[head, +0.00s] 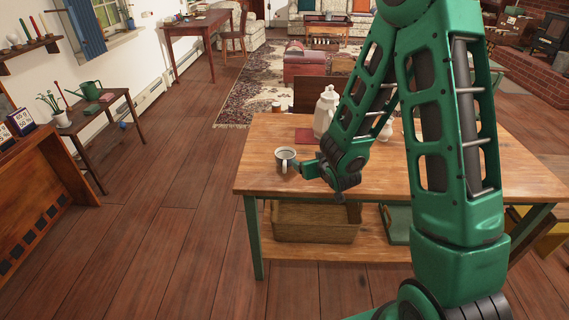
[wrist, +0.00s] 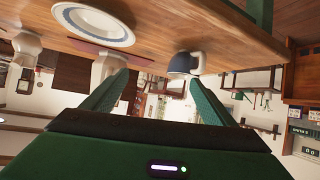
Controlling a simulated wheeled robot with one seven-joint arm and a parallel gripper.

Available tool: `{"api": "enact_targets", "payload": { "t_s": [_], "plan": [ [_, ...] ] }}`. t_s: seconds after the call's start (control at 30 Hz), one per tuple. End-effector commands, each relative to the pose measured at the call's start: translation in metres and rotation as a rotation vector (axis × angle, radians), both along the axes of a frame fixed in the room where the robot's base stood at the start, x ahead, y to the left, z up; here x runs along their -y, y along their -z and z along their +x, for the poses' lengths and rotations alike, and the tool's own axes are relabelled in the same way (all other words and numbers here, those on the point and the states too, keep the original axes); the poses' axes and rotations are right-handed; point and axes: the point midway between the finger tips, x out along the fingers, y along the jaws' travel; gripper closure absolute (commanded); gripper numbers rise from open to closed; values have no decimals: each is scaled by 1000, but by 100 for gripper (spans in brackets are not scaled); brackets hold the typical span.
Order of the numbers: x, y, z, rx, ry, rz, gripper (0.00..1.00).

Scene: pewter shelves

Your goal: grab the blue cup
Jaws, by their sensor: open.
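In the wrist view, which is upside down, the cup (wrist: 182,64) shows dark blue and white. My gripper (head: 303,168) is just right of the cup in the head view, low over the tabletop. In the wrist view my gripper (wrist: 158,78) is open with nothing between its fingers. The cup lies ahead of the fingertips, nearer the right finger. Whether that finger touches it cannot be told.
The wooden table (head: 257,180) carries a white pot (head: 325,108) and a dark red flat item (head: 305,135) behind the cup. A white plate with a blue ring (wrist: 70,27) lies on the table in the wrist view. A wicker basket (head: 315,222) sits on the shelf below.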

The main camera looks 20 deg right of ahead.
Motion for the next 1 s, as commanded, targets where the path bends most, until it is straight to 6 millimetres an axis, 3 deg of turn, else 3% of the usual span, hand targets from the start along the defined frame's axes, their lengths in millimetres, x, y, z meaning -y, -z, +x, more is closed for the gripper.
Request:
{"api": "enact_targets", "payload": {
  "t_s": [0.1,0.27,0.6,0.87,1.0],
  "plan": [
    [-29,9,7,67,-56,34,21],
    [-46,12,13,120,-89,59,21],
    [-52,28,53,131,-91,64,21],
    [-52,34,69,131,-91,62,21],
    [-53,42,87,130,-90,64,21]
  ]
}}
